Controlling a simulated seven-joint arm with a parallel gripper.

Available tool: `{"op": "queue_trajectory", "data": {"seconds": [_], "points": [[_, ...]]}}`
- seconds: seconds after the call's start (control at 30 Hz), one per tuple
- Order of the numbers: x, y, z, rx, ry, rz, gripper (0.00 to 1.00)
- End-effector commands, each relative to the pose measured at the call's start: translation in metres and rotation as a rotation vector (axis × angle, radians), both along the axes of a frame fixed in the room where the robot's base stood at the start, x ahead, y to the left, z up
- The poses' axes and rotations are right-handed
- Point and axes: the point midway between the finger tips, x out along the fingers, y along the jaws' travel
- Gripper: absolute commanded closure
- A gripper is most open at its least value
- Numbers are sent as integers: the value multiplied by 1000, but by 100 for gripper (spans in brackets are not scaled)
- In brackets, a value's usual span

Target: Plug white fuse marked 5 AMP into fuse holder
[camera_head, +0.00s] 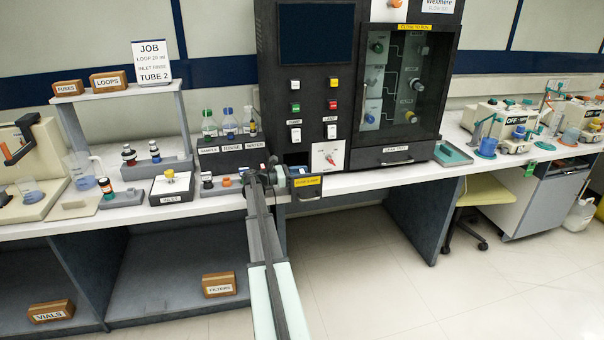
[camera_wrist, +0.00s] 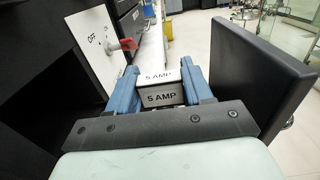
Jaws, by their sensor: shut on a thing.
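My gripper (camera_wrist: 165,82) is shut on the white fuse (camera_wrist: 160,76), which sits between its two blue fingers in the wrist view. "5 AMP" reads on the fuse's top face and on its shaded near face. In the head view my gripper (camera_head: 281,178) is at the front of the black cabinet (camera_head: 292,65), low at its left side, beside a dark panel with a yellow label (camera_head: 307,182). The label is too small to read. The fuse cannot be made out in the head view. I cannot make out the fuse holder's opening in either view.
A white plate with a red switch (camera_wrist: 124,45) marked OFF is left of the fingers. A large dark panel (camera_wrist: 258,75) stands close on their right. Sample bottles (camera_head: 228,124) stand behind my gripper. The bench to the left holds several small stands and an INLET box (camera_head: 172,187).

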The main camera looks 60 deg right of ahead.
Motion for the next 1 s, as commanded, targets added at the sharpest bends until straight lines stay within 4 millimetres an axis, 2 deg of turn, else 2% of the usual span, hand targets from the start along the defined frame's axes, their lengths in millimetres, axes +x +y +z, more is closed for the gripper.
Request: {"op": "queue_trajectory", "data": {"seconds": [0.23, 0.27, 0.53, 0.83, 1.0], "points": [[0, 0, -5, 1, 1, 0, 79], [0, 0, -5, 1, 1, 0, 47], [0, 0, -5, 0, 0, 0, 21], [1, 1, -5, 0, 0, 0, 20], [12, 11, -5, 0, 0, 2, 20]]}}
